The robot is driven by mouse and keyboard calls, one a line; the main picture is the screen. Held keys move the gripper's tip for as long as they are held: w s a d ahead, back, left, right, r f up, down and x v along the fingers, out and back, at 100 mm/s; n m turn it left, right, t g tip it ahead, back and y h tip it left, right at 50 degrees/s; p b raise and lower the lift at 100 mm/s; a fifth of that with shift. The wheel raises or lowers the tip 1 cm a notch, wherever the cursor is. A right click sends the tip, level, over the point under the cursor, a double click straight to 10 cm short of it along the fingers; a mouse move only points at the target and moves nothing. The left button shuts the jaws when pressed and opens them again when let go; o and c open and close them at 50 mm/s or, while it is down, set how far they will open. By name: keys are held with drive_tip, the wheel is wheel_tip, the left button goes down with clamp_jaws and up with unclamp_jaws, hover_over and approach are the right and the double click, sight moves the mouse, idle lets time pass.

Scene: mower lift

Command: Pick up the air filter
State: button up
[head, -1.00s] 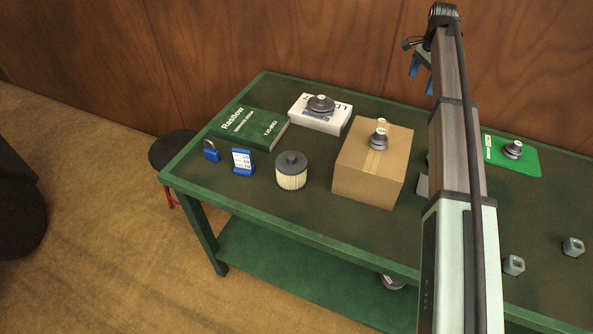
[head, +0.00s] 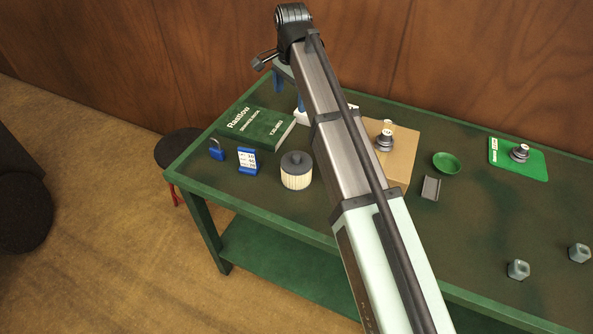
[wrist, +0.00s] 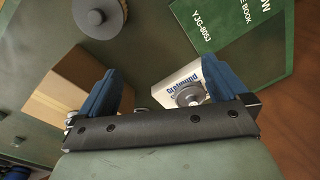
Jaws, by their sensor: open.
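The air filter (head: 296,176) stands upright on the green table, a cream pleated cylinder with a dark round cap. In the wrist view it shows from above at the top edge, left of centre (wrist: 98,14), partly cut off. My gripper (wrist: 160,68) is open and empty, its two blue fingers spread wide. It is above the back of the table, over the area of the white box, with the filter apart from the fingers. In the head view my arm hides most of the gripper.
A green book (head: 256,127) lies behind the filter. A white box (wrist: 180,84) with a disc on top and a cardboard box (head: 401,155) stand nearby. A blue padlock (head: 217,152) and blue card holder (head: 247,160) sit left. A green bowl (head: 447,162) is right.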

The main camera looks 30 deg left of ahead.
drive_tip(key=s+d, duration=0.1)
drive_tip(key=s, duration=0.3)
drive_tip(key=m, duration=0.6)
hover_over(297, 156)
drive_tip(key=shift+f, duration=1.25)
drive_tip(key=shift+g+h, duration=0.3)
drive_tip(key=shift+g, duration=0.1)
wheel_tip(297, 156, down, 13)
drive_tip(key=shift+r, duration=0.1)
drive_tip(key=c, duration=0.8)
